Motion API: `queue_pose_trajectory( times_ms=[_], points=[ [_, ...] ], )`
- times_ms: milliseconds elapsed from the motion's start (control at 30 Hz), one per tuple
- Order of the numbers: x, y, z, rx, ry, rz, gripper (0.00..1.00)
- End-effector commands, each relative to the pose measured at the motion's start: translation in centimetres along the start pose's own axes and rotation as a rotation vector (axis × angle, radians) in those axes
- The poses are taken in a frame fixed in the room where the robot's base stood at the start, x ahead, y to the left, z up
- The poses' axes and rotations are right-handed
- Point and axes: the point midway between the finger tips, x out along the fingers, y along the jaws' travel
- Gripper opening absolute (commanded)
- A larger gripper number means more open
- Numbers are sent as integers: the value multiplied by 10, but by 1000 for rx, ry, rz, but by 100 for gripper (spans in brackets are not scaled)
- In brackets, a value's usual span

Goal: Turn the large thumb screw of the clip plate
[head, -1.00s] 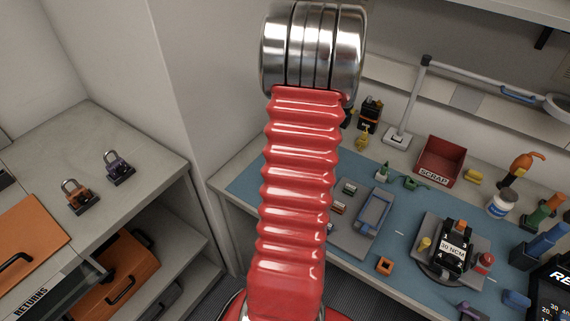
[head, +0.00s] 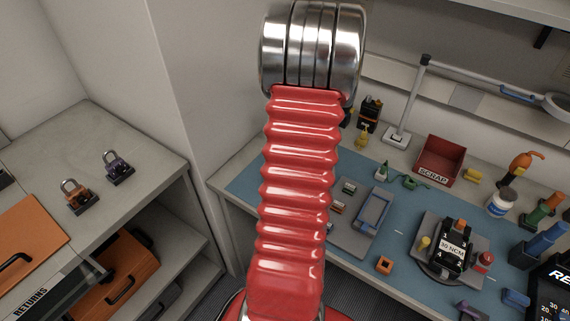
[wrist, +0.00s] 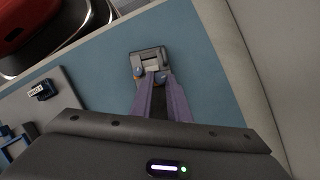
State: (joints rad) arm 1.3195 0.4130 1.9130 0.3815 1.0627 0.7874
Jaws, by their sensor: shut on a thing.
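In the head view my own red arm hides the gripper, and I cannot make out the clip plate there.
The blue mat (wrist: 100,75) is clear around the plate; the bench edge runs along the right. A grey tray (head: 350,232) and a black device labelled 30 NCM (head: 453,250) stand on the bench. A red scrap bin (head: 439,160) stands behind them.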

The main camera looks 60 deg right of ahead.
Motion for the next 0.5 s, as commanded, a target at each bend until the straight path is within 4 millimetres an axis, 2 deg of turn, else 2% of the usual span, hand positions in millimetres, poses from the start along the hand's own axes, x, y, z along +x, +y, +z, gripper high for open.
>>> queue_pose_trajectory(
  times_ms=[267,300,500],
  points=[
    [0,0,0,0,0,0,0],
    [0,0,0,0,0,0,18],
    [0,0,0,0,0,0,32]
  ],
)
